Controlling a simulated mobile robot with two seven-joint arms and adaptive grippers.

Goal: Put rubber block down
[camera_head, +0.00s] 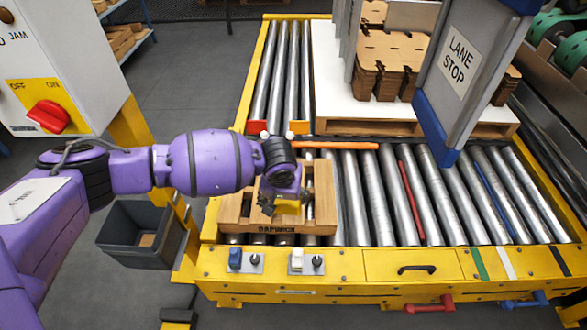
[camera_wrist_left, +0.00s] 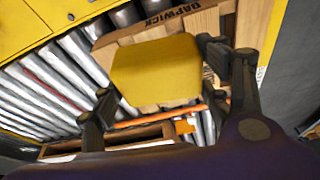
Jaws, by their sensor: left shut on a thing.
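The rubber block, a yellow block with rounded corners (camera_head: 288,207), is in my left gripper (camera_head: 282,198), over the wooden pallet (camera_head: 321,190) on the near left rollers. The gripper hides much of it in the head view. In the left wrist view the block (camera_wrist_left: 156,72) sits between the two dark fingers of my left gripper (camera_wrist_left: 155,88), which is shut on it. The pallet, marked DAPWICK, also shows behind the block there (camera_wrist_left: 198,22). I cannot tell whether the block touches the pallet. My right gripper is not in view.
The roller conveyor (camera_head: 375,195) has free rollers right of the pallet. An orange bar (camera_head: 340,145) lies behind it. A LANE STOP panel (camera_head: 466,75) stands at right, before stacked cardboard blanks (camera_head: 388,55). A control box (camera_head: 60,70) and grey bin (camera_head: 135,225) are at left.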

